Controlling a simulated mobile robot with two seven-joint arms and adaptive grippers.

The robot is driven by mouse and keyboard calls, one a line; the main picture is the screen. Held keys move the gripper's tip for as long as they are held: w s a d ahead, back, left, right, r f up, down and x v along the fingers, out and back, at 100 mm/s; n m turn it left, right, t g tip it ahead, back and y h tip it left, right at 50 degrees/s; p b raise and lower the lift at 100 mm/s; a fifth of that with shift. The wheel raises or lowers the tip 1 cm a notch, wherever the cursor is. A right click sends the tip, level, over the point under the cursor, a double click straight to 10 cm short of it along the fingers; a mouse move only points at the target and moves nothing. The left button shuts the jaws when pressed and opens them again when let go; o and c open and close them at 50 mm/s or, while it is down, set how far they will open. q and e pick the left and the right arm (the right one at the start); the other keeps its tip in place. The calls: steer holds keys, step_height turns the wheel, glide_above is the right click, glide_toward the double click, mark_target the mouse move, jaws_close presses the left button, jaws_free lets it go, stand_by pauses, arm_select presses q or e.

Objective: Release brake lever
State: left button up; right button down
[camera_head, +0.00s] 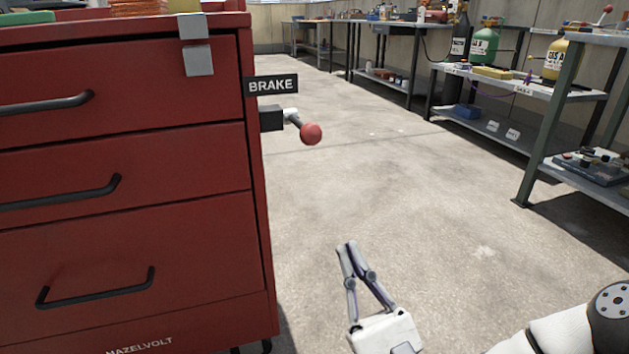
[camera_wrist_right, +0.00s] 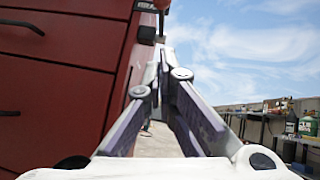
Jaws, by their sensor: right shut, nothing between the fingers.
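The brake lever (camera_head: 294,119) sticks out from the right side of a red tool cabinet (camera_head: 180,155), below a black BRAKE sign (camera_head: 270,85). It has a metal arm with a red ball knob (camera_head: 311,134) that points right and slightly down. My right gripper (camera_head: 347,246) is below the lever, apart from it, with its fingertips together and nothing held. In the right wrist view the shut fingers (camera_wrist_right: 165,62) point up along the cabinet side, and the dark lever mount (camera_wrist_right: 147,35) shows beyond the tips; the knob is hidden there. My left gripper is in neither view.
The cabinet has several drawers with black handles (camera_head: 95,287) and stands on casters. Metal shelves (camera_head: 520,88) with gas cylinders (camera_head: 484,46) and tools line the right wall. A workbench (camera_head: 400,25) stands farther back. The concrete floor between cabinet and shelves is clear.

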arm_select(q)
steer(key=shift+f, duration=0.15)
arm_select(e)
steer(key=s+r+x, duration=0.1)
steer(key=x, duration=1.2)
steer(key=shift+s+r, duration=0.35)
steer(key=shift+s, duration=0.05)
steer(key=shift+d, duration=0.1)
